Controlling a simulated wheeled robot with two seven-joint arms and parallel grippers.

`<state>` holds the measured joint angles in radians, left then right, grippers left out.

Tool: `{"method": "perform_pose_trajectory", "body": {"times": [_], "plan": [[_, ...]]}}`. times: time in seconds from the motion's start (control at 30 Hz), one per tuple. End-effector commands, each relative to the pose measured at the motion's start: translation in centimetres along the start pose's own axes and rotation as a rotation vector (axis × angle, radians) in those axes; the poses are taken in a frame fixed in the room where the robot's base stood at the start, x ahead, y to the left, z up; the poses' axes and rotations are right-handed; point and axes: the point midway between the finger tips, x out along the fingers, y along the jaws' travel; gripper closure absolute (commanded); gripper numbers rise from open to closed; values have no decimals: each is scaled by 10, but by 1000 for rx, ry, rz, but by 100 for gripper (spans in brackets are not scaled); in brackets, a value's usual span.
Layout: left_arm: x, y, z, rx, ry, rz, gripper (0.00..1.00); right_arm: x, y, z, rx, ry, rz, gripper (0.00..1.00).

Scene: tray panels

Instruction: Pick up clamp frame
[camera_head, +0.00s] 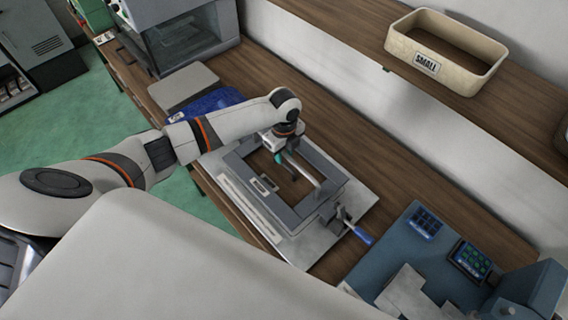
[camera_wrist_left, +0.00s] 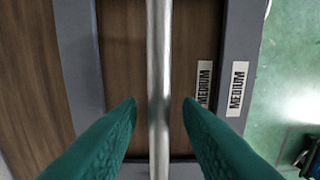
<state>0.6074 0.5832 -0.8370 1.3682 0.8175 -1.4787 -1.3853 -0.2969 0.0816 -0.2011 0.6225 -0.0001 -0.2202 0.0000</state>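The clamp frame (camera_head: 240,186) is a grey rectangular frame lying on a pale plate on the wooden bench. A metal bar (camera_head: 303,170) spans its opening, and a blue-handled screw (camera_head: 358,234) sticks out at its near right end. In the left wrist view the frame's grey side (camera_wrist_left: 235,45) carries a MEDIUM label, and the bar (camera_wrist_left: 158,70) runs down the middle. My left gripper (camera_head: 281,157) is over the frame's opening. Its teal fingers (camera_wrist_left: 160,105) are open, one on each side of the bar, with gaps to it. My right gripper is out of view.
The pale plate (camera_head: 347,213) lies under the frame. A beige bin labelled SMALL (camera_head: 427,67) sits on the ledge behind. A blue device (camera_head: 395,250) with screens stands at right. A blue item (camera_head: 208,103) and a glass-fronted machine (camera_head: 187,38) are at upper left.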

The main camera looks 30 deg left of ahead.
Motion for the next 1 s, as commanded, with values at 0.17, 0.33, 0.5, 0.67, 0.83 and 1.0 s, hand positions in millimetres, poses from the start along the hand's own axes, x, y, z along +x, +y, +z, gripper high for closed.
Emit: {"method": "perform_pose_trajectory", "body": {"times": [0.17,0.33,0.5,0.67,0.83,1.0], "plan": [[10,0,0,0,0,0,68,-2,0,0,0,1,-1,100],[10,0,0,0,0,0,69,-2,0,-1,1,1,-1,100],[9,0,0,0,0,0,97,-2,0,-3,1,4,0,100],[9,0,0,0,0,0,100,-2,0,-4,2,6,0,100],[9,0,0,0,0,1,100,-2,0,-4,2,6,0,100],[9,0,0,0,1,1,100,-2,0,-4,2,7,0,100]]}}
